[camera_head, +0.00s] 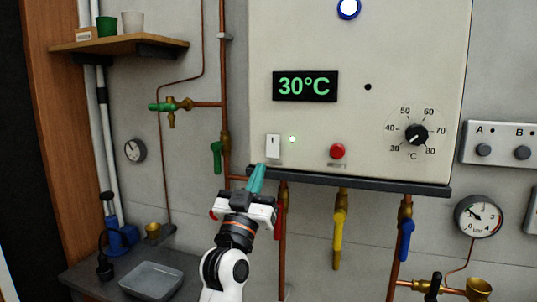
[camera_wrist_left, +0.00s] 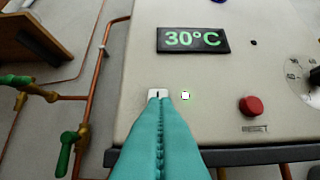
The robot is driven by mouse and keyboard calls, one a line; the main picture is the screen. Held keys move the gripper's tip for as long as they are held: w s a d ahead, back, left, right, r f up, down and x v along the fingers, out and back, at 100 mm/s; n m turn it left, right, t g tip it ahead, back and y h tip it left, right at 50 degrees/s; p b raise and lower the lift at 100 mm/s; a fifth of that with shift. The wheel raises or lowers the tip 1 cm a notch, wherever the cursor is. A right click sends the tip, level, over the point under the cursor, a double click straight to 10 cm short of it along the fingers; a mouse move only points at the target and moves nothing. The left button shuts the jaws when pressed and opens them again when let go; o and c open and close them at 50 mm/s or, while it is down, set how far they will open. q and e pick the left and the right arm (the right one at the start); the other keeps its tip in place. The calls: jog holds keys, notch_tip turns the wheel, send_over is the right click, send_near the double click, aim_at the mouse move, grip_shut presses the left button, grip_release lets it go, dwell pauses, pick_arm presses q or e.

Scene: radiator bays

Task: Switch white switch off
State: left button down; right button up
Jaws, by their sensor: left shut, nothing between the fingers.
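The white switch (camera_head: 273,146) is a small upright rocker on the lower left of the boiler's front panel (camera_head: 355,40). My left gripper (camera_head: 257,168), with teal fingers, is shut and empty, just below and left of the switch in the head view. In the left wrist view the closed fingertips (camera_wrist_left: 160,101) overlap the lower part of the switch (camera_wrist_left: 158,94). I cannot tell whether they touch it. My right gripper is not in view.
The panel also has a green 30°C display (camera_head: 305,86), a red button (camera_head: 337,151) and a dial (camera_head: 416,135). A dark ledge (camera_head: 350,181) runs below it. Pipes with red, yellow (camera_head: 339,222) and blue valve handles hang underneath. A green-handled valve (camera_head: 216,157) stands to the left.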

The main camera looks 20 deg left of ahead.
aim_at(273, 148)
pick_arm(q)
jog(key=w, duration=0.1)
jog(key=w+r+p, duration=0.1)
jog(key=w, duration=0.1)
jog(key=w+p, duration=0.1)
jog(key=w, duration=0.1)
jog(key=shift+w+d+r, duration=0.1)
jog(key=shift+w+r, duration=0.15)
jog(key=shift+r, duration=0.05)
jog(key=shift+w+f, duration=0.2)
jog(key=shift+w, duration=0.35)
